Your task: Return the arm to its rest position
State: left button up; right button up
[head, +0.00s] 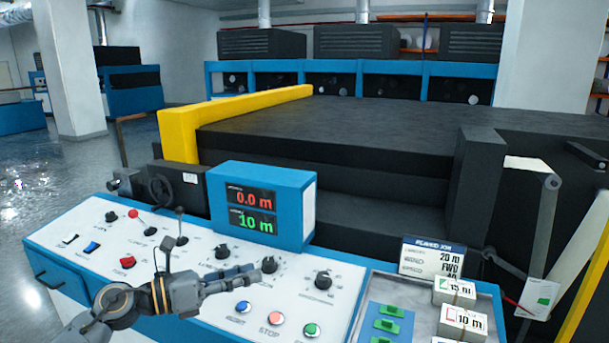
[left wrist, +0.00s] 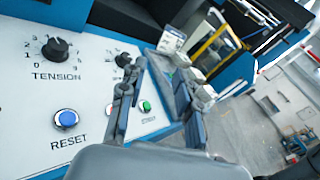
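My left gripper (head: 245,278) reaches in from the lower left in the head view, above the white control panel (head: 215,322) and pointing right. In the left wrist view its two fingers (left wrist: 162,72) stand apart with nothing between them, so it is open and empty. The blue RESET button (head: 243,307) is just below the fingers in the head view; it also shows in the left wrist view (left wrist: 66,119). The TENSION knob (left wrist: 56,48) is at the upper left of the left wrist view. My right gripper does not show.
A blue display box (head: 262,205) reading 0.0 m and 10 m rises behind the gripper. Levers (head: 180,225) and knobs (head: 323,280) stand up from the panel. At right are a job sign (head: 432,258) and labelled blocks (head: 455,291). A large dark machine (head: 340,125) fills the back.

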pick_arm(q)
jog(key=s+a+f+n+t+y, duration=0.25)
jog(key=f+n+y, duration=0.3)
jog(key=n, duration=0.65)
jog(key=s+a+f+n+t+y, duration=0.1)
jog(key=s+a+f+n+y, duration=0.4)
jog(key=n, duration=0.7)
jog(key=s+a+f+n+t+y, duration=0.25)
jog(key=f+n+y, duration=0.35)
jog(key=n, duration=0.5)
jog(key=s+d+f+n+g+h, duration=0.1)
jog(key=s+f+n+g, duration=0.4)
jog(key=s, duration=0.7)
jog(key=s+f+n+g, duration=0.2)
jog(key=s+f+g, duration=0.45)
jog(key=s, duration=0.55)
notch_tip(320, 180, down, 27)
jog(key=s, duration=0.1)
jog(key=s+a+f+g, duration=0.1)
jog(key=s+a+f, duration=0.1)
jog(key=s+f, duration=1.4)
jog(key=shift+s+a+g, duration=0.35)
jog(key=shift+s+a, duration=0.05)
jog(key=shift+s, duration=0.05)
